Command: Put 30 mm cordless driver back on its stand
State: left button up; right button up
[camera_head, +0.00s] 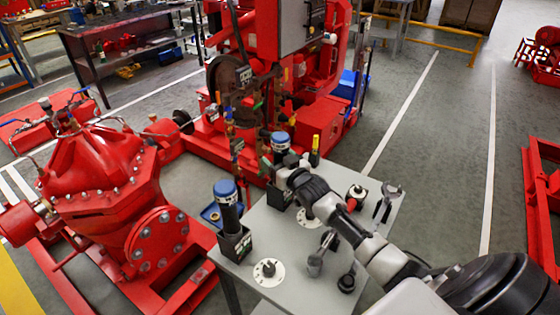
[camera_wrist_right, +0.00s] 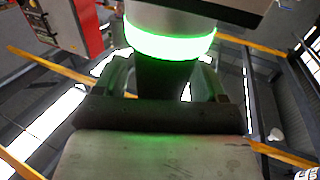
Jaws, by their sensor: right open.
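Two dark cordless drivers with blue tops show in the head view. The near one (camera_head: 227,204) stands upright in a black stand (camera_head: 235,245) at the left edge of the grey table (camera_head: 235,278). The far one (camera_head: 280,142) is upright by my right gripper (camera_head: 289,162), above another black stand (camera_head: 277,197). The gripper is open and right beside this driver; my wrist hides part of it, so I cannot tell if it touches or is seated. No size label is readable. The wrist view shows a bright green ring and dark parts, too unclear to place the driver. My left gripper is out of view.
A red pump (camera_head: 100,175) stands to the left, red machinery (camera_head: 318,125) behind. Open floor (camera_head: 445,150) lies to the right.

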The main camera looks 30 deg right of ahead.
jog(key=s, duration=1)
jog(key=shift+s+r+b, duration=0.15)
jog(key=shift+s+b, duration=0.2)
jog(key=shift+b, duration=0.1)
jog(key=shift+d, duration=0.1)
